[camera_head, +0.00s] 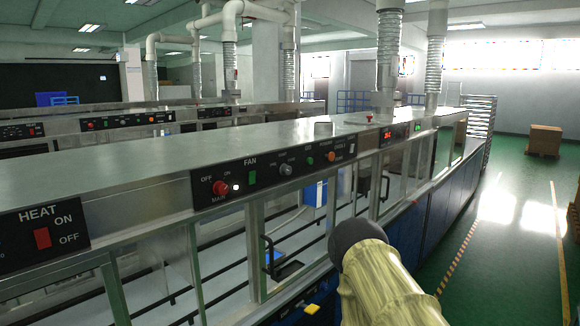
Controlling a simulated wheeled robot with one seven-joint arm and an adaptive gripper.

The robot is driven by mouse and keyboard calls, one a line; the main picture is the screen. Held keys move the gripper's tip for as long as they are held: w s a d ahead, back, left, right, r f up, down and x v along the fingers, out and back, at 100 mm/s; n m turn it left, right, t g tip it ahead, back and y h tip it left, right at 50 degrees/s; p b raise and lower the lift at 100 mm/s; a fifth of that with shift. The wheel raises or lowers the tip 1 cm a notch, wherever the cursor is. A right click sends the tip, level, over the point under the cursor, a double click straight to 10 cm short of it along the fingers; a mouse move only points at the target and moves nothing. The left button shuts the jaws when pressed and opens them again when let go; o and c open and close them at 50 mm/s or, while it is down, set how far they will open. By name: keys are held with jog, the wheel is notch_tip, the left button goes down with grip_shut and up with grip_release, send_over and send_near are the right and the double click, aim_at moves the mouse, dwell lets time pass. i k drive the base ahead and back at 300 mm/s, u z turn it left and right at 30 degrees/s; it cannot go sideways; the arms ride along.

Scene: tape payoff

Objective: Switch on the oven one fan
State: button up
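A black control panel labelled FAN (270,170) is set in the side of the long steel oven line, in the middle of the view. Under the FAN label is a small green switch (252,177); I cannot tell its position. Left of it are a red MAIN knob (220,188) marked OFF and ON and a small white light (236,188). A grey knob (286,169) and more small controls sit to the right. No oven number is readable. What looks like my beige-covered arm, with a dark round end, rises at lower right, below the panel. My gripper fingers do not show.
A HEAT panel (42,236) with a red switch is at the left edge. Steel-framed openings and black handles line the oven front. Another oven line (120,121) runs behind. Green floor (490,240) is open at right; a brown box (544,140) stands far back.

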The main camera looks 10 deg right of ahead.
aim_at(252, 174)
jog(key=k, duration=0.5)
jog(key=z, duration=0.8)
jog(key=i, duration=0.8)
jog(key=u, duration=0.8)
